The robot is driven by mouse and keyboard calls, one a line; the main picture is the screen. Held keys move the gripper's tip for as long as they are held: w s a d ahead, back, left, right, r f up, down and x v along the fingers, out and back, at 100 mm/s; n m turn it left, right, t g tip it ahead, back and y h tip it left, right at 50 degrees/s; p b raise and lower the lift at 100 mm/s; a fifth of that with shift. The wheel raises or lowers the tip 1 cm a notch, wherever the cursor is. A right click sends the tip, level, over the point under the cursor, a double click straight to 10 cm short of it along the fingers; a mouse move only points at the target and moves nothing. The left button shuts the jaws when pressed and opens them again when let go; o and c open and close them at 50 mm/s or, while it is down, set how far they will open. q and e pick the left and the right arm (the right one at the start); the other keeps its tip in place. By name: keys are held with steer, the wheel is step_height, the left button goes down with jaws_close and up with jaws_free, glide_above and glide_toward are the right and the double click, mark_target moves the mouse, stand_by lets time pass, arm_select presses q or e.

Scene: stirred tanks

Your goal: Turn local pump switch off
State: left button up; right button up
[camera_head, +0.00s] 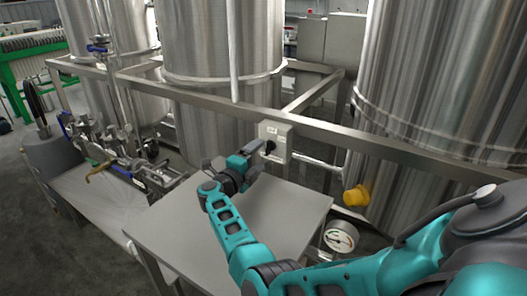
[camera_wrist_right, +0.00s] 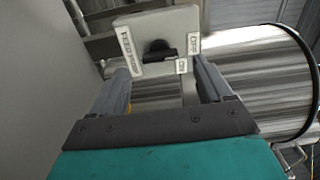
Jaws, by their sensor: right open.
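The local pump switch is a black knob (camera_head: 269,147) on a pale grey box (camera_head: 276,131) fixed to the steel frame rail. In the right wrist view the knob (camera_wrist_right: 159,51) sits near the middle of the box face (camera_wrist_right: 178,22), with labels reading FEED PUMP, OFF and ON. I cannot tell for sure which label the knob points at. My right gripper (camera_head: 257,146) is open in front of the box. In the wrist view its fingers (camera_wrist_right: 162,72) stand apart, one on each side below the knob, with nothing between them. My left gripper is not in view.
A bare steel table (camera_head: 285,215) lies under my right arm. Large steel tanks (camera_head: 215,60) stand behind the frame rail (camera_head: 400,145). A yellow fitting (camera_head: 356,196) and a round gauge (camera_head: 340,237) are to the right. Valves and pipes (camera_head: 115,150) crowd the left.

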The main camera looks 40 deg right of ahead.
steer(key=v, duration=0.8)
steer(key=shift+s+a, duration=0.1)
steer(key=shift+a, duration=0.05)
